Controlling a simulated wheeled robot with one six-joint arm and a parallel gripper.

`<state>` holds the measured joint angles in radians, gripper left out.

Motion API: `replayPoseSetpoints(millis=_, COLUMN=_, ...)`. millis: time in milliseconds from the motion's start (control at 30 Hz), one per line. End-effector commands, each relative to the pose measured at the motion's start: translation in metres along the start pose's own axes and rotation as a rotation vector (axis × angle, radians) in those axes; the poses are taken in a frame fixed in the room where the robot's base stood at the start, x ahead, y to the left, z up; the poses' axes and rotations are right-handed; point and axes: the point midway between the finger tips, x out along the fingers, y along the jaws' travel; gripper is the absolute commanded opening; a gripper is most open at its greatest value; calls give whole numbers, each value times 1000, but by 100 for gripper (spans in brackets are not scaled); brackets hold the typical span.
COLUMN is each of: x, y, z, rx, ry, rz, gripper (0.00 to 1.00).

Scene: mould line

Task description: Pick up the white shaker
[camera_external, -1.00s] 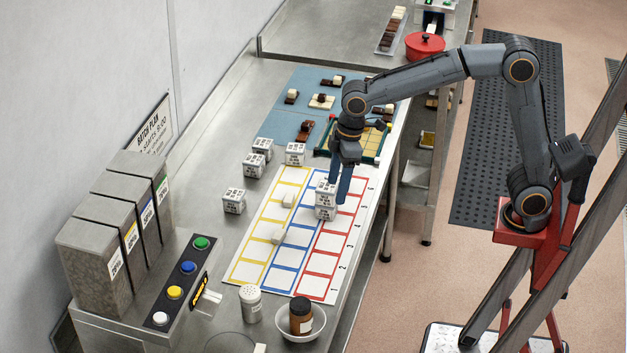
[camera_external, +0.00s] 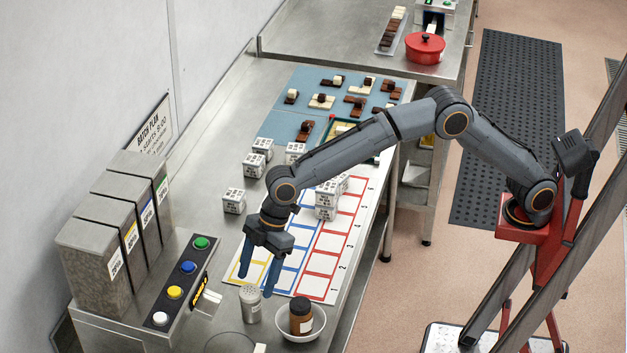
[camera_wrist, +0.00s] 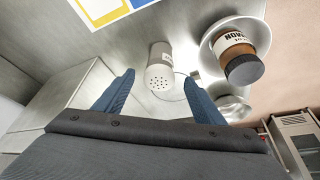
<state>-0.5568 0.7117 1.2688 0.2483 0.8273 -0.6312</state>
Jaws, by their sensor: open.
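The white shaker (camera_external: 251,306) stands upright on the steel bench, just left of a white bowl. It has a pale grey-white body and a perforated top. My gripper (camera_external: 257,279) is open and empty above the bench, pointing down, close behind and slightly above the shaker. In the wrist view the shaker (camera_wrist: 159,68) shows its holed top between and beyond the two blue fingers of my gripper (camera_wrist: 160,92). The fingers appear apart from it.
The white bowl (camera_external: 321,327) holding a brown jar (camera_external: 301,314) stands right of the shaker. A button panel (camera_external: 181,290) lies to its left. Stacked white cubes (camera_external: 327,205) stand on the coloured grid mat (camera_external: 318,262) behind.

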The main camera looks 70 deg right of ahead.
Motion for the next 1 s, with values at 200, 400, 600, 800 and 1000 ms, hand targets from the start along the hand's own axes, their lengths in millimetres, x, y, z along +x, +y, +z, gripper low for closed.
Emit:
replayPoseSetpoints(millis=200, x=21, y=0, z=3, rx=0, ry=-1, rz=-1, gripper=64)
replayPoseSetpoints(millis=400, x=39, y=-1, z=3, rx=1, ry=-2, rz=-1, gripper=64)
replayPoseSetpoints(millis=600, x=65, y=-1, z=4, rx=2, ry=-2, rz=-1, gripper=64)
replayPoseSetpoints(millis=800, x=81, y=0, z=3, rx=1, ry=1, rz=1, gripper=64)
replayPoseSetpoints(millis=1000, x=83, y=0, z=4, rx=1, ry=1, rz=1, gripper=64)
